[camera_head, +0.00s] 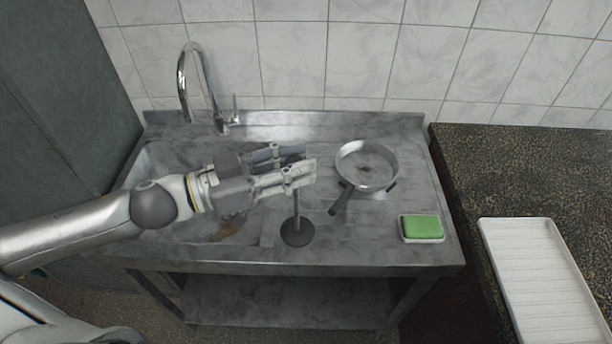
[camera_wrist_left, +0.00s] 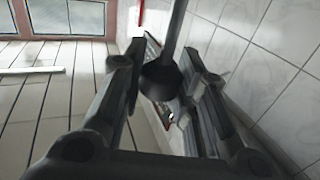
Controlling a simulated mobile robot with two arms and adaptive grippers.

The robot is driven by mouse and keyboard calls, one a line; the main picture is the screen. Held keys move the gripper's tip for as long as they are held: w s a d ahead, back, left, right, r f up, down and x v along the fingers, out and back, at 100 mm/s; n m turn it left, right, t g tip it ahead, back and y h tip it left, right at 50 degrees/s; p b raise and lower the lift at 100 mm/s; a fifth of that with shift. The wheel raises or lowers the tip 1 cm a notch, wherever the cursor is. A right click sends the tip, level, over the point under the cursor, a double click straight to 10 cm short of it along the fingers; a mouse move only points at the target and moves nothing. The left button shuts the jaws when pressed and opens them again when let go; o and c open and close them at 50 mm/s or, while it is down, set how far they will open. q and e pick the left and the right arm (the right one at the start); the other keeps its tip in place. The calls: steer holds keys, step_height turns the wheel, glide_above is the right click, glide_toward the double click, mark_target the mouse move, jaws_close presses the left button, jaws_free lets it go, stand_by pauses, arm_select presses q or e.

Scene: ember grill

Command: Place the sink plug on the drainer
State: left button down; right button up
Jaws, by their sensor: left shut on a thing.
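The sink plug (camera_head: 297,232) has a dark round disc and a thin upright stem. My left gripper (camera_head: 308,170) comes in from the left and is shut on the upper part of the stem. In the left wrist view a dark part of the plug (camera_wrist_left: 160,80) sits between the two fingers. The disc is over the front left part of the metal drainer (camera_head: 345,240). I cannot tell whether the disc touches the surface. My right gripper is not in view.
A steel pan (camera_head: 366,168) with a dark handle sits on the drainer, right of my gripper. A green sponge (camera_head: 421,227) lies at the front right. A tap (camera_head: 195,80) stands at the back left. A white ribbed tray (camera_head: 545,285) is on the dark counter.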

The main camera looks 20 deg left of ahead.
arm_select(q)
steer(key=shift+w+a+f, duration=0.1)
steer(key=shift+w+f, duration=0.1)
steer(key=shift+w, duration=0.4)
steer(key=shift+w+f, duration=0.2)
steer(key=shift+w, duration=0.35)
steer(key=w+f+b, duration=0.5)
steer(key=f+b, duration=0.3)
steer(key=f, duration=0.1)
steer(key=shift+w+a+f, duration=0.2)
steer(key=shift+a, duration=0.1)
steer(key=shift+f, duration=0.1)
steer(key=c, duration=1.1)
jaws_free()
